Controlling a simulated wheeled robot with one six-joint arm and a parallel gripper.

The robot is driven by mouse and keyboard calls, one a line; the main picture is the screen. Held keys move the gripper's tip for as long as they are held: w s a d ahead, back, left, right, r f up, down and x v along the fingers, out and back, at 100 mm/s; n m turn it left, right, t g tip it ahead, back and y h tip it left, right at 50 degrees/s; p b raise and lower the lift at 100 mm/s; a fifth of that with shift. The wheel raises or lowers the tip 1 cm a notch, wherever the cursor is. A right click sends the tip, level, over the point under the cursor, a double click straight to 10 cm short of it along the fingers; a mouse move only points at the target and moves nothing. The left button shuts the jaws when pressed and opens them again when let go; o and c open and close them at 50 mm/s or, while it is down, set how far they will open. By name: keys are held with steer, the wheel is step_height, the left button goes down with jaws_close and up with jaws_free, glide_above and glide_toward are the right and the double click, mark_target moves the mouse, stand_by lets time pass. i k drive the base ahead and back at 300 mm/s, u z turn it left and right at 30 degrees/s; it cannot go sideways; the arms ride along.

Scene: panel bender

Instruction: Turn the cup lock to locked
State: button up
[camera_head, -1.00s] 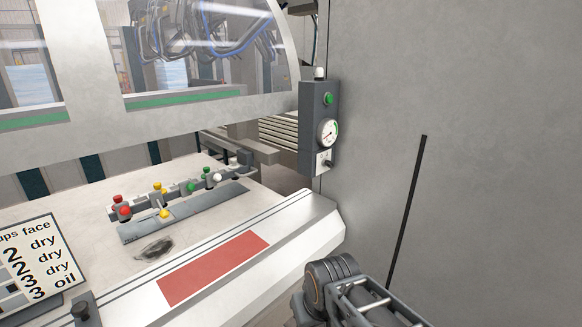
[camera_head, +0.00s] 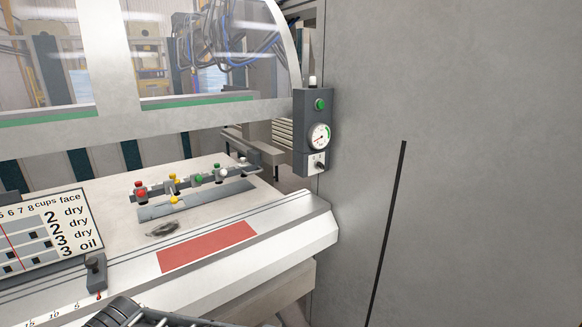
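A grey control box (camera_head: 313,135) is mounted on the edge of the tall grey panel, right of centre. It carries a green button (camera_head: 320,104), a round dial gauge (camera_head: 319,136) and, at the bottom, a small light plate with a dark knob (camera_head: 319,164). This knob may be the cup lock; its label is too small to read, and I cannot tell its setting. Part of my arm shows at the bottom edge, well below and left of the box. The fingers of my gripper are not in view.
A pale bench bears a grey bar with red, yellow, green and white knobs (camera_head: 196,200), a red mat (camera_head: 207,246) and a cups chart (camera_head: 45,235). A dark clamp (camera_head: 96,272) stands on the front scale. A clear guard (camera_head: 200,50) hangs above. Space before the right panel is clear.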

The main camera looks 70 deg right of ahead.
mark_target(318, 164)
steer(key=u, duration=0.05)
steer(key=k, duration=1)
steer(key=z, duration=1.35)
steer(key=i, duration=0.25)
steer(key=z, duration=0.05)
